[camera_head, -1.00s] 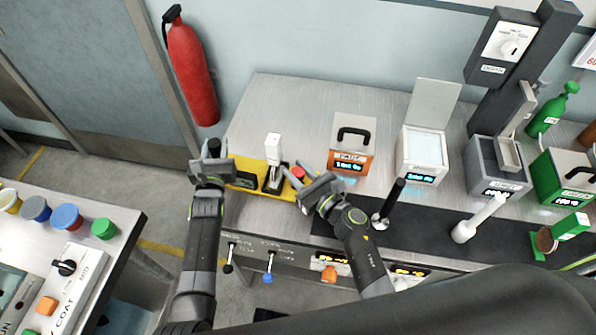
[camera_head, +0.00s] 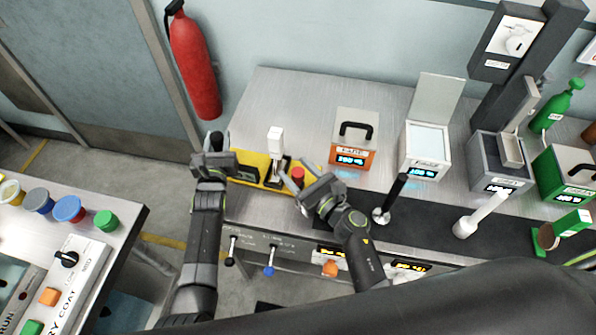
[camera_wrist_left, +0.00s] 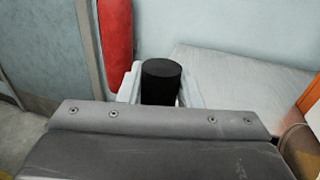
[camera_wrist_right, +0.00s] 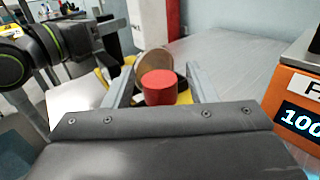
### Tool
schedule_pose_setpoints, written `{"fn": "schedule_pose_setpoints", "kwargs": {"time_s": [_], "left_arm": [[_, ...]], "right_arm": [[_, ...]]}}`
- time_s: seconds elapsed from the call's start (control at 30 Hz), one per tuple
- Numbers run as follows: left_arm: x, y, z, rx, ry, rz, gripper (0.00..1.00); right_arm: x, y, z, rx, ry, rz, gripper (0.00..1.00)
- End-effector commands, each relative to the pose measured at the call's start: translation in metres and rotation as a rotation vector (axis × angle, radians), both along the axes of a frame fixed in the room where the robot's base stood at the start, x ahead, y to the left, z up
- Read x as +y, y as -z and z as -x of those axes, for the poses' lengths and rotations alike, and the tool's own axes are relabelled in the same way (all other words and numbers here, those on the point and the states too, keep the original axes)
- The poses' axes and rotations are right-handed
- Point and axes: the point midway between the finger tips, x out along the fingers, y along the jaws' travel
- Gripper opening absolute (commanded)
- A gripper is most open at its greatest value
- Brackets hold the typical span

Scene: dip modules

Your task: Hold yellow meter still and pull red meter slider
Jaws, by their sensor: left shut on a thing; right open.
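The yellow meter (camera_head: 245,171) lies on the left end of the metal bench, with a white upright part (camera_head: 276,140) on it. My left gripper (camera_head: 214,150) is at its left end, shut on a black knob (camera_wrist_left: 161,84) that stands between the fingers in the left wrist view. The red slider knob (camera_head: 298,174) is at the meter's right end. My right gripper (camera_head: 296,184) is open beside it. In the right wrist view the red knob (camera_wrist_right: 158,88) sits between the spread fingers, with a gap on each side.
An orange box (camera_head: 353,138) with a black handle and a lit display stands right of the meter. A white open-lidded box (camera_head: 426,150) is further right. A black lever (camera_head: 391,199) stands near my right arm. A red extinguisher (camera_head: 194,62) hangs on the wall.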

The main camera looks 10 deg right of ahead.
Motion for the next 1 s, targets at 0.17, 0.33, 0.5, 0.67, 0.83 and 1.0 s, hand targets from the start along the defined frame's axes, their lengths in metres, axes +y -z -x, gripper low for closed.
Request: {"fn": "schedule_pose_setpoints", "kwargs": {"time_s": [0.17,0.33,0.5,0.67,0.83,1.0], "left_arm": [[0.000,0.000,0.000,-0.001,0.000,0.000,0.12],[0.000,0.000,0.000,-0.001,0.000,0.000,0.12],[0.000,0.000,0.000,0.000,0.000,0.000,0.12],[0.000,0.000,0.000,0.000,0.000,0.000,0.12],[0.000,0.000,0.000,-0.001,0.000,0.000,0.12],[0.000,0.000,0.000,-0.001,0.000,0.000,0.12]], "right_arm": [[-0.008,0.001,0.013,0.002,0.001,0.001,0.51],[-0.023,0.002,0.042,0.004,0.002,0.002,0.51],[-0.040,0.001,0.073,0.003,0.001,0.001,0.51],[-0.052,0.001,0.095,0.002,0.000,0.001,0.51],[-0.057,0.000,0.104,0.000,0.000,0.000,0.51],[-0.058,0.000,0.105,0.000,0.000,0.000,0.51]]}}
